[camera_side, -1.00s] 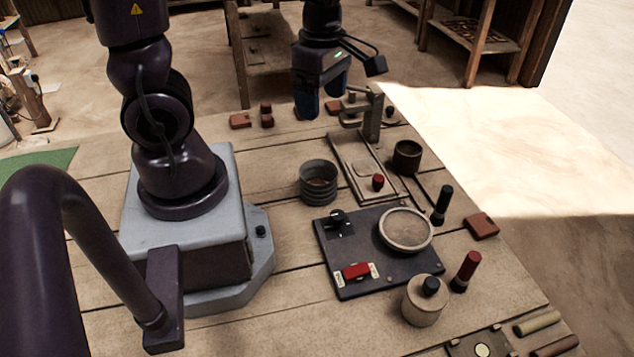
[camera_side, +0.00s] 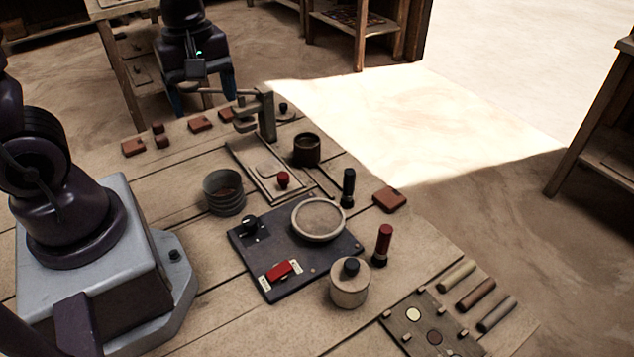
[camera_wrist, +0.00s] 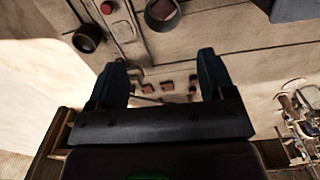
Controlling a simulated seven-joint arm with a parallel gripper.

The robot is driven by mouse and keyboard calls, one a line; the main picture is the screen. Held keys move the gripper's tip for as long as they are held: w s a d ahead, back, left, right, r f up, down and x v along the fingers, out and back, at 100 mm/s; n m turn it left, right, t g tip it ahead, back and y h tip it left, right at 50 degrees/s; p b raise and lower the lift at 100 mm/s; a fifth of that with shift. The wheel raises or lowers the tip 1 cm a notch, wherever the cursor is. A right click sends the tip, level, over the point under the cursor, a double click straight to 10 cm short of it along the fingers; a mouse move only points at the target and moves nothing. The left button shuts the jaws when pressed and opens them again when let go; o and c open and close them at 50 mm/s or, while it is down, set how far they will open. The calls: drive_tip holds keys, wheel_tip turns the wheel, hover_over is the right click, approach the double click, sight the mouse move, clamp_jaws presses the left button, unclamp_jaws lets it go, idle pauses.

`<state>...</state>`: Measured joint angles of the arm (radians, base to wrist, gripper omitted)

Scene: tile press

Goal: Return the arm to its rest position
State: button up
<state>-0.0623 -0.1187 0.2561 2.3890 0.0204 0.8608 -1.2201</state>
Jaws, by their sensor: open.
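My gripper (camera_side: 204,97) hangs at the back edge of the wooden table, left of the lever press (camera_side: 265,115). Its two blue-tipped fingers are apart with nothing between them. The wrist view also shows the open gripper (camera_wrist: 161,65), with the table behind the fingers. Several red-brown tiles, such as one at the far left (camera_side: 134,147) and one near the press (camera_side: 200,123), lie on the table close to the gripper. My gripper touches none of them that I can see.
A dark panel (camera_side: 250,270) carries a round dish (camera_side: 320,220) and a red switch (camera_side: 284,270). A ribbed pot (camera_side: 224,192), a dark cup (camera_side: 306,150), a lidded jar (camera_side: 349,288) and upright handled tools stand nearby. A slotted board (camera_side: 410,318) lies at the front right.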

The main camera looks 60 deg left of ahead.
drive_tip(key=s+d+r+m+t, duration=0.3)
drive_tip(key=r+m, duration=0.7)
drive_tip(key=m, duration=0.7)
drive_tip(key=d+t, duration=0.2)
drive_tip(key=d, duration=0.2)
drive_tip(key=shift+d+r, duration=0.2)
drive_tip(key=shift+d, duration=0.1)
